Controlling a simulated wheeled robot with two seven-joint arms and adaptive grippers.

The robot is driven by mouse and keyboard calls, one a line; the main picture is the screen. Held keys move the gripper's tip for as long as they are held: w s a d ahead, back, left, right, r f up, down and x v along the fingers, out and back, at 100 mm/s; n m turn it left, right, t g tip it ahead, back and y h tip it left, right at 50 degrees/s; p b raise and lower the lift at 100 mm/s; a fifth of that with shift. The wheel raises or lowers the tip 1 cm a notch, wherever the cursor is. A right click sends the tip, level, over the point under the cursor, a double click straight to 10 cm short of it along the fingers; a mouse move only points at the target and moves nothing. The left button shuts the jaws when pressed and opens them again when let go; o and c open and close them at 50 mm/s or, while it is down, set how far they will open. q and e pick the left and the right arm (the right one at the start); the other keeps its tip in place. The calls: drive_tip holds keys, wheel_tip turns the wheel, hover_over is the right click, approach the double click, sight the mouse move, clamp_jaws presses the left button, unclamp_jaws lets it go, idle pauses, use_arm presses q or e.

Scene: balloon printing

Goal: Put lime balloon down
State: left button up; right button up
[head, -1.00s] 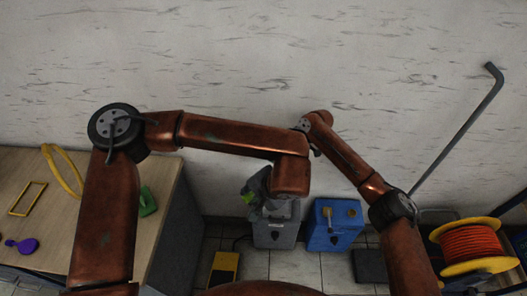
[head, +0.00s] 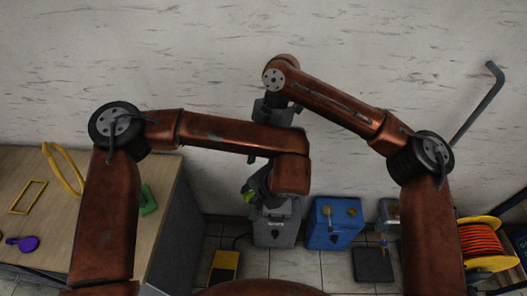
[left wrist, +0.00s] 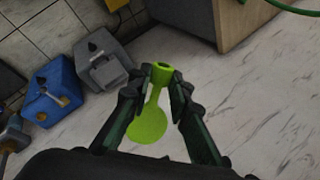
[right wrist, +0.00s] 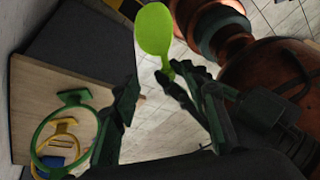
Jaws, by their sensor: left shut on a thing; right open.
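The lime balloon (left wrist: 150,120) shows whole in the left wrist view, with a round flat body and a narrow neck. My left gripper (left wrist: 160,75) is shut on its neck end. My right gripper (right wrist: 150,86) is open. The balloon (right wrist: 154,30) shows beyond its fingers in the right wrist view, its neck near the right finger; whether they touch I cannot tell. In the head view my right gripper (head: 273,112) is partly hidden behind my left arm.
A blue box (head: 333,222) stands right of the grey box. A yellow-topped box (head: 225,265) and a dark flat box (head: 373,265) are lower. The wooden table (head: 95,165) holds a purple balloon (head: 25,243), a yellow frame (head: 28,197) and a green piece (head: 148,200). A red spool (head: 482,243) is right.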

drive_tip(key=x, duration=0.8)
drive_tip(key=shift+f, duration=0.35)
drive_tip(key=shift+s+a, duration=0.1)
use_arm(q)
drive_tip(key=shift+o, duration=0.2)
use_arm(e)
drive_tip(key=c, duration=1)
use_arm(q)
drive_tip(key=o, duration=0.8)
use_arm(e)
clamp_jaws()
